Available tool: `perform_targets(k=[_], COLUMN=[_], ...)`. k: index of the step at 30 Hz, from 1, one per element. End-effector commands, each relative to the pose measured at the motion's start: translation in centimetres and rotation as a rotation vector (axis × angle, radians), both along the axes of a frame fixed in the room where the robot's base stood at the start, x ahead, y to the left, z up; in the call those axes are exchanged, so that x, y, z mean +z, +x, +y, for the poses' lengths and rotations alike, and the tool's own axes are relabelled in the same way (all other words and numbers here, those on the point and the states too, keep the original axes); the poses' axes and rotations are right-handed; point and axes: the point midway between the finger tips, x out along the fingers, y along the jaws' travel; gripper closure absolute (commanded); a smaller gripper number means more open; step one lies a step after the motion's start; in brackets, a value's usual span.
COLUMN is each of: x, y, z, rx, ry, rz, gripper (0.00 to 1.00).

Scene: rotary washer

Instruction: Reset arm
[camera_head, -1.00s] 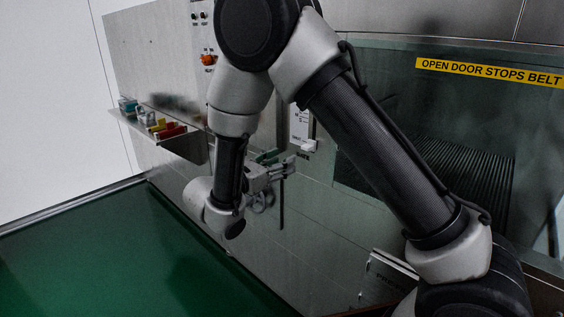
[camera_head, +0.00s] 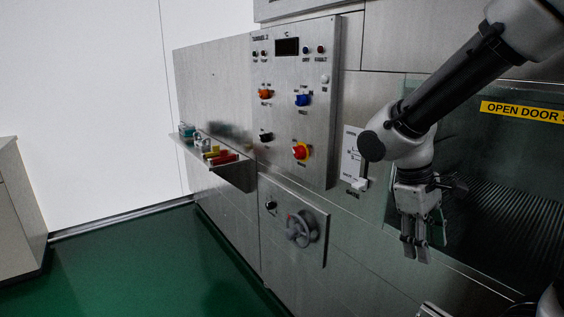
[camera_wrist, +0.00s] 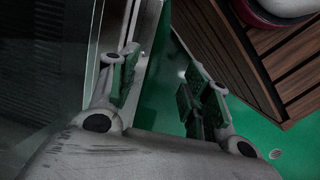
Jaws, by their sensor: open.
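My gripper (camera_head: 424,238) hangs fingers down in the right part of the head view, in front of the washer's glass door (camera_head: 480,205). Its fingers are apart and nothing is between them. In the wrist view my gripper (camera_wrist: 165,85) also shows open, with green pads on both fingers and green floor behind the gap. My arm comes in from the upper right of the head view and bends down to the wrist.
A control panel (camera_head: 292,105) with knobs is left of my arm, above a handwheel (camera_head: 302,228). A shelf (camera_head: 235,172) holds small items. The green floor (camera_head: 130,255) is clear at left. A slatted wooden box (camera_wrist: 265,55) shows in the wrist view.

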Motion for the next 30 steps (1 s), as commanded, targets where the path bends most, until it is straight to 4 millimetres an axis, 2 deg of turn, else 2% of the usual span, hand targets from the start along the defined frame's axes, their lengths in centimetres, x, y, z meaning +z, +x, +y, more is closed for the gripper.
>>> perform_targets(k=[1, 6, 15, 19, 30], x=[1.2, 4.5, 9.5, 9.7, 9.7], y=[-0.9, -3.5, -6.5, -6.8, -6.8], z=[-0.7, -2.5, -6.7, -7.4, -7.4], rx=[-0.088, -0.330, -0.525, -0.556, -0.555], ry=[0.073, 0.272, 0.355, 0.347, 0.346], rz=[-0.066, -0.272, -0.548, -0.567, -0.565], gripper=[0.52, 0.52, 0.52, 0.52, 0.52])
